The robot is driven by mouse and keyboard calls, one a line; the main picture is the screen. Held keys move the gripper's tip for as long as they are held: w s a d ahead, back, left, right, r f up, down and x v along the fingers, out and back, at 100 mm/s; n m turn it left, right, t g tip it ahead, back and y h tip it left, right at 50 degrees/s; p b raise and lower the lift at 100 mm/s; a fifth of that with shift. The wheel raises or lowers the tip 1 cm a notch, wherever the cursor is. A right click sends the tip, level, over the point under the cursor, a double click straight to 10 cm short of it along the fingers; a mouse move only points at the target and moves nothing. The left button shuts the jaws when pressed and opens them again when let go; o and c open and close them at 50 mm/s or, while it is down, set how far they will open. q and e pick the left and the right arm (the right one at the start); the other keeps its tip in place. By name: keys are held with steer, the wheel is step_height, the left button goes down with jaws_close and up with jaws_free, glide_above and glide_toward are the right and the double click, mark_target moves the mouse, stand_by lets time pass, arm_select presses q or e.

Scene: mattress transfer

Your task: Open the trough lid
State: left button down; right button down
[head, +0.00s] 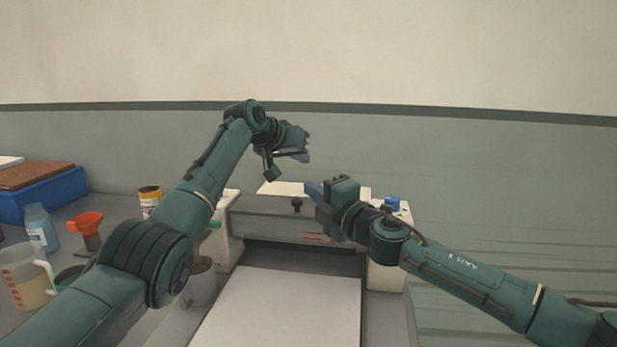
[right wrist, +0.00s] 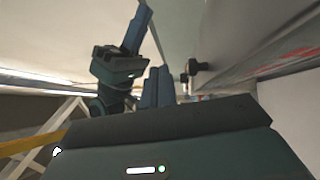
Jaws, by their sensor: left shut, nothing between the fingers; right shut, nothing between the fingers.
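A grey trough-like unit (head: 262,221) spans the back of the machine, with a black knob (head: 297,203) and red marks on its front face. A pale flat panel (head: 283,188) lies behind its upper edge; I cannot tell which part is the lid. My left gripper (head: 306,157) is shut and empty, above the unit. My right gripper (head: 313,191) is shut and empty, close to the right of the knob. In the right wrist view, its blue fingers (right wrist: 157,88) are near the knob (right wrist: 189,72), apparently apart from it. My left gripper (right wrist: 138,32) shows beyond them.
A white flat bed (head: 280,308) lies in front of the unit. White end housings stand at both sides, the right one with a blue cap (head: 393,203). At left are a measuring jug (head: 22,276), a bottle (head: 41,226), an orange funnel (head: 86,223) and a blue crate (head: 62,191).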

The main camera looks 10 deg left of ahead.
mark_target(309, 205)
steer(key=x, duration=0.4)
steer(key=shift+w+d+r, duration=0.1)
steer(key=shift+w+d, duration=0.1)
steer(key=shift+w, duration=0.2)
steer(key=shift+w+r, duration=0.15)
steer(key=shift+w, duration=1.15)
arm_select(q)
steer(key=c, duration=1.3)
jaws_free()
steer(key=shift+o, duration=0.2)
